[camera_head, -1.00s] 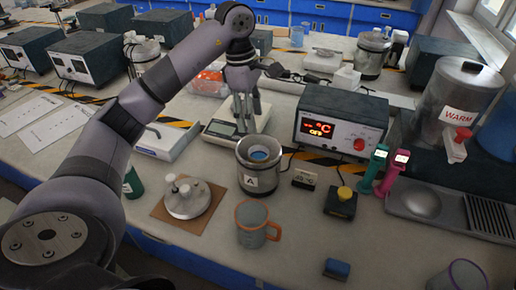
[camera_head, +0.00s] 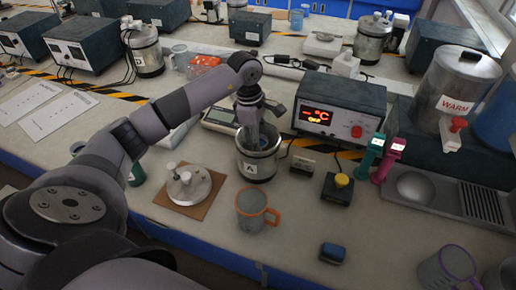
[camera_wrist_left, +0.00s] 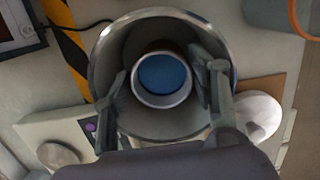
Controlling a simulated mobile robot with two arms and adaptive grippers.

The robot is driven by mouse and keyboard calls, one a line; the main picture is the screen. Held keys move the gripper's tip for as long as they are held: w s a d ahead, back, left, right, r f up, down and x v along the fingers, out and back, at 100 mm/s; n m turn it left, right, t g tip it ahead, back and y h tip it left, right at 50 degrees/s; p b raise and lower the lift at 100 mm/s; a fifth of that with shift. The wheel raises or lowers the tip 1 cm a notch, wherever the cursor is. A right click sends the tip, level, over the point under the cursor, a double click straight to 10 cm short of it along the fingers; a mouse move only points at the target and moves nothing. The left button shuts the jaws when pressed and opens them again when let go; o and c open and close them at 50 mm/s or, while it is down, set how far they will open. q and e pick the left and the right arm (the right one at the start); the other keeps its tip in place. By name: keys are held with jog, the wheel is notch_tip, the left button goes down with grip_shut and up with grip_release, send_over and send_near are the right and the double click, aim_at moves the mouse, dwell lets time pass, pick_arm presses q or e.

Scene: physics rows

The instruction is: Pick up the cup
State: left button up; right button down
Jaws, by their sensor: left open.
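A metal pot marked A (camera_head: 257,165) stands upright on the bench. In the left wrist view the pot (camera_wrist_left: 165,23) holds a small round cup (camera_wrist_left: 162,103) with a blue inside (camera_wrist_left: 165,73). My left gripper (camera_head: 250,138) points down into the pot's mouth. In the wrist view its open fingers (camera_wrist_left: 165,80) lie either side of the cup, apart from it; their exact depth is unclear. A grey mug with an orange rim and handle (camera_head: 252,208) stands in front of the pot, and a purple-rimmed mug (camera_head: 447,268) at lower right. My right gripper is not in view.
A lidded metal piece (camera_head: 188,187) on a brown mat is left of the pot. A heater box (camera_head: 340,108) stands behind right.

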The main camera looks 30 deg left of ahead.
pick_arm(q)
jog(key=f+p, duration=0.1)
jog(key=f, duration=0.3)
jog(key=shift+d+f, duration=0.15)
jog(key=shift+d, duration=0.05)
jog(key=c, duration=0.9)
jog(key=shift+c, duration=0.2)
